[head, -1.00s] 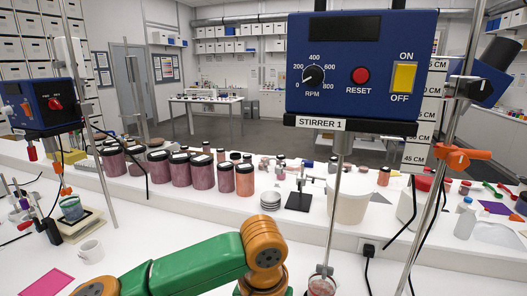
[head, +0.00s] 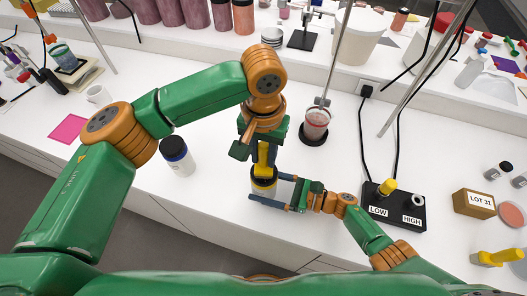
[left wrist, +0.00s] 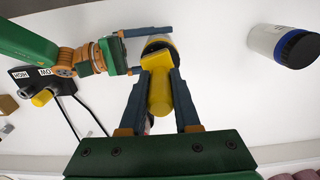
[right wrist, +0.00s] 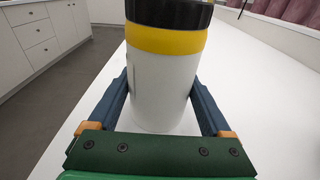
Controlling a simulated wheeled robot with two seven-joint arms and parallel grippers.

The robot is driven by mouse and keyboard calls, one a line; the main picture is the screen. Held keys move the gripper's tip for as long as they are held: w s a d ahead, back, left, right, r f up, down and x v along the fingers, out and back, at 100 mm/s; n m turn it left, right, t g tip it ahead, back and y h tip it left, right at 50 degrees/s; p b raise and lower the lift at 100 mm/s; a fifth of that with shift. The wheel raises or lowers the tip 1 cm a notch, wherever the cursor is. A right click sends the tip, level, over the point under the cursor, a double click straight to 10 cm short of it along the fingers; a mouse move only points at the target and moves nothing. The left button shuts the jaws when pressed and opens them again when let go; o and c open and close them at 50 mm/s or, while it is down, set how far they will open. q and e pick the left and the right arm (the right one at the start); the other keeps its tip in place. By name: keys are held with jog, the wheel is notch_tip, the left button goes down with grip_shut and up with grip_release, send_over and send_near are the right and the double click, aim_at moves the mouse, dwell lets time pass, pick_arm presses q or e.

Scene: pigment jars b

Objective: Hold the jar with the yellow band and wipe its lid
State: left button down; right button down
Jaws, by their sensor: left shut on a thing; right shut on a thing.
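The jar with the yellow band (right wrist: 166,90) is white with a black lid and stands upright between the fingers of my right gripper (right wrist: 165,110), which is shut on it. In the head view the jar (head: 262,190) is near the counter's front edge, with my right gripper (head: 277,193) reaching in from its right. My left gripper (head: 264,150), pointing down above the jar, is shut on a yellow wiper (head: 263,157). In the left wrist view the wiper (left wrist: 160,90) overlaps the black lid (left wrist: 157,46); I cannot tell whether they touch.
A second white jar (head: 178,157) with a dark lid and blue band stands to the left. A beaker (head: 316,124) is under the stirrer rod behind. A black LOW/HIGH box (head: 393,208), a LOT 31 box (head: 474,204) and another yellow tool (head: 497,257) are to the right.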

pick_arm(q)
jog(key=shift+f, duration=0.65)
pick_arm(e)
jog(key=shift+f, duration=0.1)
